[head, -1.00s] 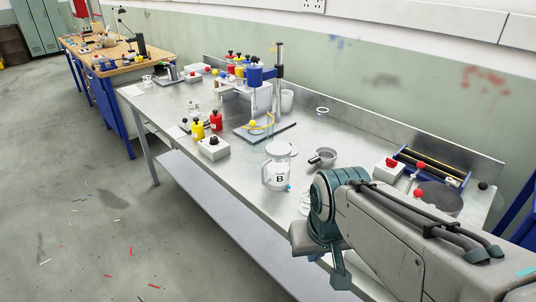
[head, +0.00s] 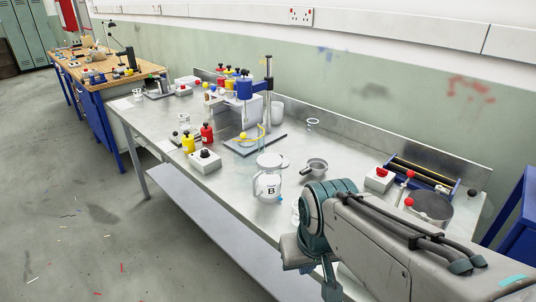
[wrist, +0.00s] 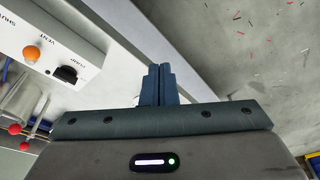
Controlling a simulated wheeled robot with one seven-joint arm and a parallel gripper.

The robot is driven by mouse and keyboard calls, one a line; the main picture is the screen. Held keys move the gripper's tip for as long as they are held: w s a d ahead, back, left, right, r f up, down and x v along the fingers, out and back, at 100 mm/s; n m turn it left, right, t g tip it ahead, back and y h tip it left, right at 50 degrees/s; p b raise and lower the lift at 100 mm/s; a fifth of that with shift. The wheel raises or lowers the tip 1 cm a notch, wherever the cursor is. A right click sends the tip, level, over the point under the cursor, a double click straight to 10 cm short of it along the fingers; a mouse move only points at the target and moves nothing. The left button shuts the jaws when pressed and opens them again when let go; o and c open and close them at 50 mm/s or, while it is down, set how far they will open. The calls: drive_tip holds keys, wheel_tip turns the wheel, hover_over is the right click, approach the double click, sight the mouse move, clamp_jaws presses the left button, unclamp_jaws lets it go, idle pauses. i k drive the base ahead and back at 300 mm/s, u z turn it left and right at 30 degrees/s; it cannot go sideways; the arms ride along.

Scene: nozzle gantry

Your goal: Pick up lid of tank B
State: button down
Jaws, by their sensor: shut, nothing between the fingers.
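Tank B (head: 268,186) is a clear jug with a handle and a black "B" label, standing upright on the metal bench in the head view. Its pale top (head: 269,160) shows at the rim, but I cannot tell clearly whether this is the lid. A pale round disc lies just behind it on the bench. In the wrist view my gripper (wrist: 157,72) has its two blue-grey fingers together, with nothing held. Tank B does not show in the wrist view. In the head view my arm is right of and nearer than tank B, apart from it.
A white control box (head: 205,161), red and yellow bottles and a stand (head: 268,95) are to the left and behind. A panel with an orange knob (wrist: 31,53) shows in the wrist view.

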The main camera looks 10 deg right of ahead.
sight(286, 162)
drive_tip(key=u, duration=0.55)
drive_tip(key=k, duration=0.75)
drive_tip(key=u, duration=1)
drive_tip(key=k, duration=0.55)
drive_tip(key=u, duration=0.3)
drive_tip(key=i, duration=1.5)
drive_tip(key=z, duration=0.5)
drive_tip(key=i, duration=1.55)
drive_tip(key=z, duration=1.15)
drive_tip(key=i, duration=0.9)
drive_tip(key=z, duration=1.55)
drive_tip(key=i, duration=0.55)
drive_tip(key=z, duration=0.5)
